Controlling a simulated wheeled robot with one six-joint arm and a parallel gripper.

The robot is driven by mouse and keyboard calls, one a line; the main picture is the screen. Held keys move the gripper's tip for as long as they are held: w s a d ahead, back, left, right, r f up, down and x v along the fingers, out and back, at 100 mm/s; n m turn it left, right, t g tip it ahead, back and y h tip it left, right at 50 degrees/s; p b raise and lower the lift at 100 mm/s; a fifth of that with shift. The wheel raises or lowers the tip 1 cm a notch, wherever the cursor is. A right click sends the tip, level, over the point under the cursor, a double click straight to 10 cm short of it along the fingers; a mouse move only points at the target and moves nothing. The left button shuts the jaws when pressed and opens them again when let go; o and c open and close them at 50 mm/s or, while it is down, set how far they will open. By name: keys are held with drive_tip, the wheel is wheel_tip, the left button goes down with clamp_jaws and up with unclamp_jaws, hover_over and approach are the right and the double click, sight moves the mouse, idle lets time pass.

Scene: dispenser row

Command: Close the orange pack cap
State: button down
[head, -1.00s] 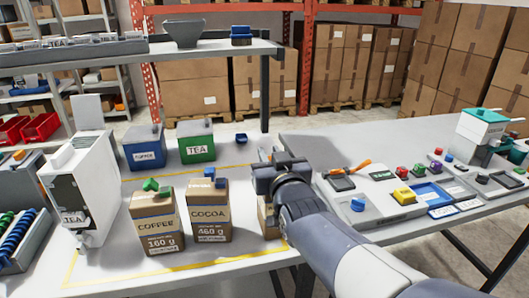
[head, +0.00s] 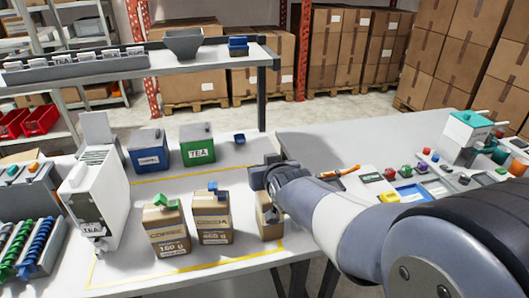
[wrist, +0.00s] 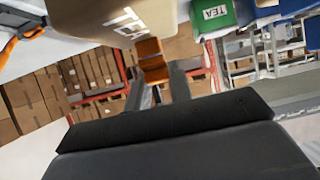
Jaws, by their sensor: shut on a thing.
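The orange cap (wrist: 152,58) shows between my finger ends in the wrist view, touching a brown pack (wrist: 125,18) marked TEA. I cannot tell whether the cap is open or closed. My gripper (wrist: 156,72) is shut on the cap. In the head view my gripper (head: 264,176) is at the top of the same brown pack (head: 270,224), the rightmost of the row. The gripper hides the pack's top and the cap there.
The coffee pack (head: 167,236) with a green cap and cocoa pack (head: 212,222) with a blue cap stand just left. A white dispenser (head: 95,190) is farther left. Blue (head: 148,155) and green (head: 198,148) tins stand behind. A second table (head: 330,130) holds small items at right.

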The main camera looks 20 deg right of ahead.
drive_tip(key=shift+w+r+g+p, duration=0.15)
drive_tip(key=shift+g+p, duration=0.5)
drive_tip(key=shift+p, duration=1.5)
drive_tip(key=shift+w+f+g+p, duration=0.1)
drive_tip(key=shift+g+p, duration=0.55)
drive_tip(key=shift+p, duration=2.35)
drive_tip(key=shift+f+g+p, duration=0.25)
drive_tip(key=shift+g+p, duration=0.15)
drive_tip(key=shift+p, duration=0.2)
drive_tip(key=shift+f+p, duration=0.2)
drive_tip(key=shift+p, duration=0.1)
drive_tip(key=c, duration=1.2)
unclamp_jaws()
drive_tip(key=shift+w, duration=0.1)
drive_tip(key=shift+c, duration=0.2)
drive_tip(key=shift+r, duration=0.1)
drive_tip(key=shift+s+r, duration=0.3)
drive_tip(key=shift+r, duration=0.1)
drive_tip(key=v, duration=0.9)
drive_tip(key=shift+s+r+b, duration=0.25)
drive_tip(key=shift+b, duration=0.05)
